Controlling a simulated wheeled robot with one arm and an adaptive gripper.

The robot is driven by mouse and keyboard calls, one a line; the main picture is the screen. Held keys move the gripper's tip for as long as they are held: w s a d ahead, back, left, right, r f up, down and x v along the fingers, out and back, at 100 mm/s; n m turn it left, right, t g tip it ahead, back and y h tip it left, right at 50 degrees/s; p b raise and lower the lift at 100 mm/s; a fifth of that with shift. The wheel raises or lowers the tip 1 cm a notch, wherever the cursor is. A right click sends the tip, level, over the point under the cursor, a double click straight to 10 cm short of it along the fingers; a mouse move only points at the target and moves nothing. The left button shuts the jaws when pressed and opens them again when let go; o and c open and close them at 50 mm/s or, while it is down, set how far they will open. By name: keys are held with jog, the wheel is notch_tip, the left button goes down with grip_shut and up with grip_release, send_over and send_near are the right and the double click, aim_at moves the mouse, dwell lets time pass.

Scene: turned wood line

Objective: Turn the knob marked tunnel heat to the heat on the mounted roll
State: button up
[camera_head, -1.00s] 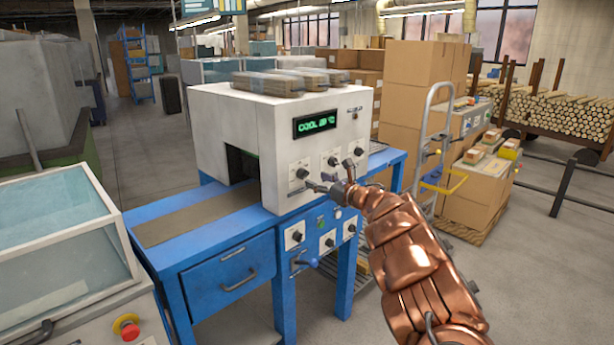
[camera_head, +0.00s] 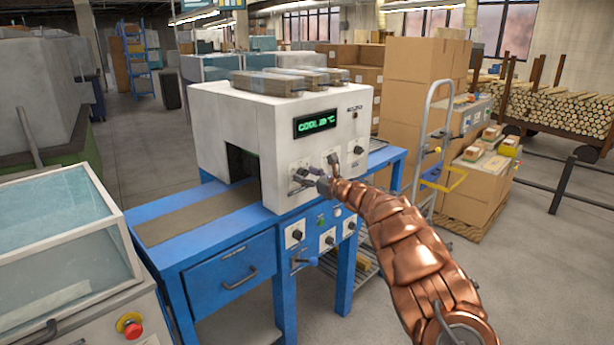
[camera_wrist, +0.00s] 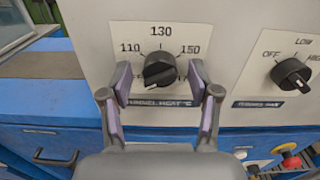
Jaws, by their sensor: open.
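The tunnel heat knob (camera_wrist: 160,69) is black on a white plate marked 110, 130 and 150, with its name partly covered below. A pale mark shows on its lower edge; I cannot tell its exact setting. My gripper (camera_wrist: 159,76) is open, with one finger on each side of the knob; I cannot tell whether they touch it. In the head view my gripper (camera_head: 312,183) is at the left upper knob of the white machine (camera_head: 230,125) and partly hides it. I cannot make out a mounted roll or its heat marking.
A second knob (camera_wrist: 291,74), marked OFF, LOW and HIGH, is to the right. A green display (camera_head: 317,124) reads COOL with an unclear temperature. More controls sit on the blue bench (camera_head: 210,245) front below. A hand truck (camera_head: 432,130) and cartons stand to the right.

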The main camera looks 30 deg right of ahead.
jog(key=shift+c, duration=0.3)
jog(key=c, duration=1.1)
